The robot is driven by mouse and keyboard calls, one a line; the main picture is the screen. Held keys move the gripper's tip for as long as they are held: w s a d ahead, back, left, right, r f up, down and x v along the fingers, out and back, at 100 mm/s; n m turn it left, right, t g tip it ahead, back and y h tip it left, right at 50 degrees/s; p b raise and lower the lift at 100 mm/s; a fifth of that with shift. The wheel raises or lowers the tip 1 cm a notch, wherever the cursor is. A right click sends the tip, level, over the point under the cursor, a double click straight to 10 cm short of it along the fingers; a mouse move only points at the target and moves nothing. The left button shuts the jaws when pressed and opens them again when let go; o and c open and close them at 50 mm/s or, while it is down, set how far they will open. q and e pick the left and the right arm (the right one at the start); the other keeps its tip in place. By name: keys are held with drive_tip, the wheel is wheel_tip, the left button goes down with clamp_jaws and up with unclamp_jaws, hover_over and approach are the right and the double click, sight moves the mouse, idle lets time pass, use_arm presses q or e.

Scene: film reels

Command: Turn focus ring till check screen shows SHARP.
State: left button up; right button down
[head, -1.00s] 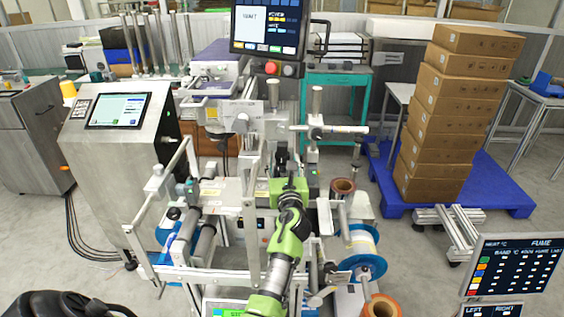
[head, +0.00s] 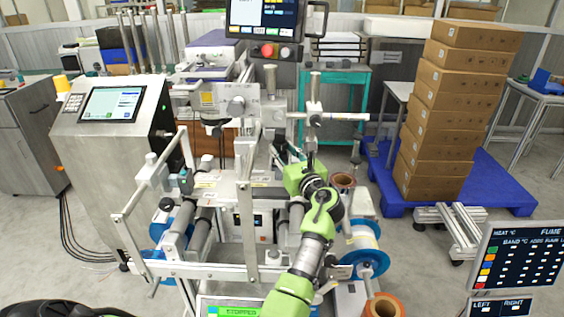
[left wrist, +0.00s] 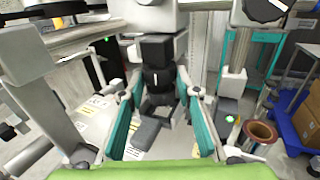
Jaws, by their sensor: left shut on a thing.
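In the left wrist view, a black camera-like body with a ring section (left wrist: 157,78), likely the focus ring, stands between the teal fingers of my left gripper (left wrist: 161,85). A small white mark shows on its front. The fingers are shut on it. In the head view my green left arm reaches up to the machine's middle, and its wrist hides most of the grip. A dark screen (head: 270,12) above is cut by the frame's top edge. I cannot read SHARP on any screen. My right gripper is not in view.
A small display (head: 240,311) at the bottom reads STOPPED. A steel cabinet with a touchscreen (head: 112,104) stands at left. A white and blue reel (head: 362,240) and brown rolls (head: 382,307) sit right of my arm. Stacked cartons (head: 455,110) stand on a blue pallet at right.

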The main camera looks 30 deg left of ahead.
use_arm(q)
drive_tip(key=shift+w+n+g+y+b, duration=0.15)
drive_tip(key=shift+n+g+y+b, duration=0.35)
drive_tip(key=shift+n+g+b, duration=0.3)
drive_tip(key=shift+w+n+g+y+b, duration=0.1)
drive_tip(key=shift+n+g+y+b, duration=0.45)
drive_tip(key=shift+g+b, duration=0.45)
drive_tip(key=shift+g, duration=0.3)
drive_tip(key=o, duration=1.1)
drive_tip(key=v, duration=0.8)
